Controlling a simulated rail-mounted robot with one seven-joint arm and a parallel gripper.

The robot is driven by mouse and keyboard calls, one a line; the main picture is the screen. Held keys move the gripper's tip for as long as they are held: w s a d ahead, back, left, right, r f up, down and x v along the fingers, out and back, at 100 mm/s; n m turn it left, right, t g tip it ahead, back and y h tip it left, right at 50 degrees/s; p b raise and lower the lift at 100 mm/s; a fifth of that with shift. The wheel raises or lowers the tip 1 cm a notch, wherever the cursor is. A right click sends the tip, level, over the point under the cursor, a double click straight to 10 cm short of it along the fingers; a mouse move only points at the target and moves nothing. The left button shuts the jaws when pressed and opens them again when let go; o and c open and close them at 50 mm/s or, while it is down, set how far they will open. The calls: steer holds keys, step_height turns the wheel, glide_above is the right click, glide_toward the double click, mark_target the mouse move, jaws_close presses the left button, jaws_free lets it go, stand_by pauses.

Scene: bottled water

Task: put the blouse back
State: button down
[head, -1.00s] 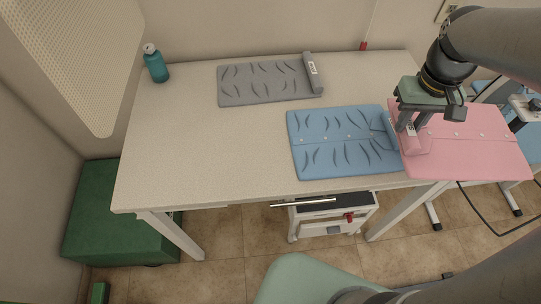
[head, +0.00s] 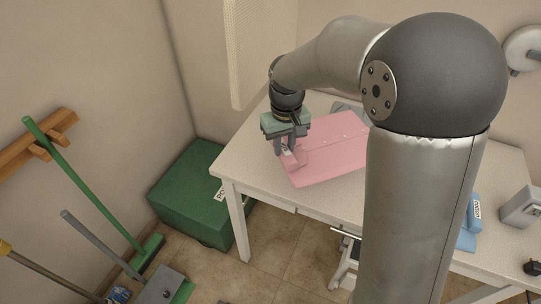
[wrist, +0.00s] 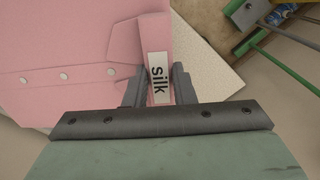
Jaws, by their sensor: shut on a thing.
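A pink folded blouse (head: 325,160) with a row of small buttons is at the left end of the table (head: 262,184). My gripper (head: 286,156) is shut on its raised collar band, from above. In the wrist view my gripper (wrist: 160,95) has one finger on each side of the band, and a white "silk" label shows between them. The blouse (wrist: 70,60) spreads flat to the left there. Whether it touches the tabletop cannot be told. My arm hides its right end in the head view.
A green box (head: 195,190) stands on the floor left of the table. Brooms (head: 90,190) hang or lean along the left wall. A grey folded garment (head: 346,108) shows partly behind the blouse. A blue garment (head: 472,220) lies farther right, mostly hidden by my arm.

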steer(key=w+a+f, duration=0.1)
steer(key=f, duration=0.2)
steer(key=w+a+f+p, duration=0.1)
steer(key=f, duration=0.1)
steer(key=w+a+f, duration=0.1)
steer(key=f, duration=0.2)
steer(key=shift+f, duration=0.35)
steer(key=shift+s, duration=0.1)
steer(key=shift+f, duration=0.1)
steer(key=shift+f+b, duration=0.4)
steer(key=shift+f, duration=0.1)
steer(key=c, duration=1.2)
jaws_free()
steer(key=shift+r, duration=0.1)
